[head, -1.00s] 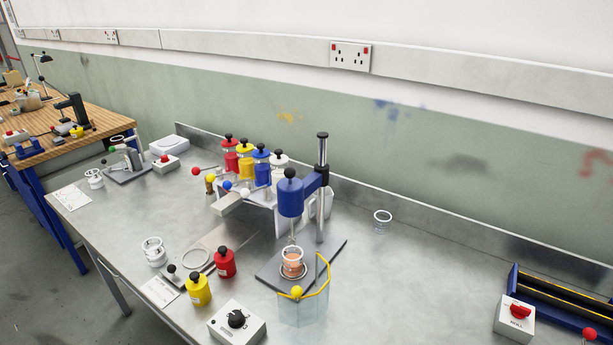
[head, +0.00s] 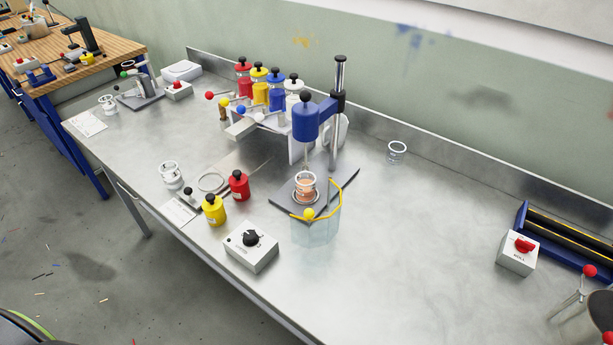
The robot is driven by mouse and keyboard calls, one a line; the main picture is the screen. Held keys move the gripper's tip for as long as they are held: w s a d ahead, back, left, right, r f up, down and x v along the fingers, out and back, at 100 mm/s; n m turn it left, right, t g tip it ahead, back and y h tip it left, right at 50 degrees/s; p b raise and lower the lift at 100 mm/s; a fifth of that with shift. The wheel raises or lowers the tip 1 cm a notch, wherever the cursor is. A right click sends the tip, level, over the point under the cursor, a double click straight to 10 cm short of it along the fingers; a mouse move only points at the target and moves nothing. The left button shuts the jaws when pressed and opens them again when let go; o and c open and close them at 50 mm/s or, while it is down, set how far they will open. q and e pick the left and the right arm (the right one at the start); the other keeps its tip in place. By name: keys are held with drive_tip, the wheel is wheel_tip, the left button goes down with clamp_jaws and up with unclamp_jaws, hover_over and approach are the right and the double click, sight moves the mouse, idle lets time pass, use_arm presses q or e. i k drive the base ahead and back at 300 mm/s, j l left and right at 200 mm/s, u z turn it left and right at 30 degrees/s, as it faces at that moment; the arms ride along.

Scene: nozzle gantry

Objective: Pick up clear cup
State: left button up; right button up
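Several clear cups are in the head view. An empty clear cup (head: 397,152) stands alone on the bench, right of the blue stirrer. Another cup (head: 306,183) with orange contents stands on the stirrer's base, under its blue head (head: 307,122) and behind a clear guard with a yellow rim (head: 340,205). A clear cup (head: 170,175) stands near the front edge at left, and another (head: 108,104) is farther left. Neither of my grippers is in view.
Red (head: 239,186) and yellow (head: 213,210) pots and a dial box (head: 251,248) stand at the bench's front. A rack of coloured pots is behind them. A red-switched box (head: 517,251) and blue-framed rollers are at right. The bench around the lone cup is clear.

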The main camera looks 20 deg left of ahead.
sight(305, 181)
drive_tip(key=i+j+z, duration=0.1)
drive_tip(key=j+z, duration=0.2)
drive_tip(key=j, duration=0.6)
drive_tip(key=j+z, duration=0.3)
drive_tip(key=j, duration=0.6)
